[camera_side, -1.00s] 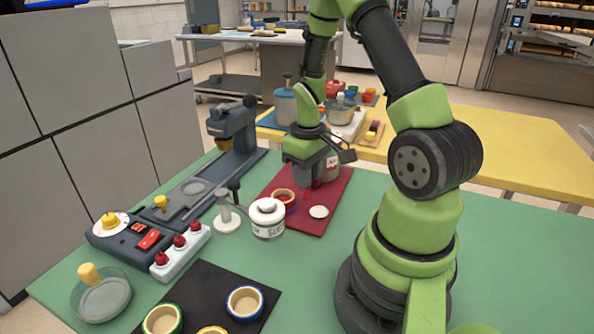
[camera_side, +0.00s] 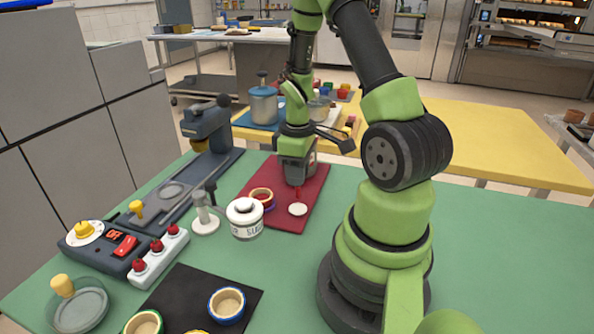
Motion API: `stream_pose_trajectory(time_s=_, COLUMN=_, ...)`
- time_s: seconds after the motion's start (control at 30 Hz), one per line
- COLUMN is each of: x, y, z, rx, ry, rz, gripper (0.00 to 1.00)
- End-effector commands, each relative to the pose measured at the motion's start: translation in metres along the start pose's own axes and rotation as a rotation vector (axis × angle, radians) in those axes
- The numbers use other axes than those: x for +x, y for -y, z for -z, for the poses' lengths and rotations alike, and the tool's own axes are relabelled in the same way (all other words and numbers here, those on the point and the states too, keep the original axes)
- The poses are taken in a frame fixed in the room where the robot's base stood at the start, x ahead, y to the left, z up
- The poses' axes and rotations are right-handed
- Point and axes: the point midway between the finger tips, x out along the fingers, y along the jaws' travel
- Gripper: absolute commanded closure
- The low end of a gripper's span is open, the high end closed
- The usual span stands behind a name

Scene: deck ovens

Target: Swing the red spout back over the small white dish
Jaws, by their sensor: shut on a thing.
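The small white dish (camera_side: 298,209) lies flat on the dark red mat (camera_side: 288,222). My gripper (camera_side: 296,178) points down above the mat, behind the dish, and is shut on the red spout (camera_side: 297,193). Only a small red part of the spout shows below the fingers, and its tip appears just behind or over the near edge of the dish's far side. I cannot tell exactly how they line up. The dispenser body behind my gripper is mostly hidden.
A white stand (camera_side: 205,217) and a grey-blue press (camera_side: 207,130) are farther left. Green table is clear right of the mat.

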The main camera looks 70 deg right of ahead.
Motion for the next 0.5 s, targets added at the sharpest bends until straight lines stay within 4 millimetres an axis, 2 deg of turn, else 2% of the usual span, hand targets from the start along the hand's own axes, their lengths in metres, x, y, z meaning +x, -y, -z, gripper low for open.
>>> stream_pose_trajectory(time_s=0.07, x=-0.0005, y=-0.0002, z=-0.0012, rx=0.003, ry=0.002, rz=0.001, gripper=1.00)
stream_pose_trajectory(time_s=0.1, x=-0.0005, y=-0.0003, z=-0.0012, rx=0.004, ry=0.001, rz=0.001, gripper=0.66)
stream_pose_trajectory(time_s=0.17, x=-0.0005, y=-0.0004, z=-0.0011, rx=0.004, ry=0.001, rz=0.001, gripper=0.52)
stream_pose_trajectory(time_s=0.2, x=-0.0004, y=-0.0003, z=-0.0010, rx=0.004, ry=0.001, rz=0.001, gripper=0.50)
stream_pose_trajectory(time_s=0.5, x=-0.0024, y=-0.0005, z=-0.0003, rx=0.003, ry=0.000, rz=-0.001, gripper=0.50)
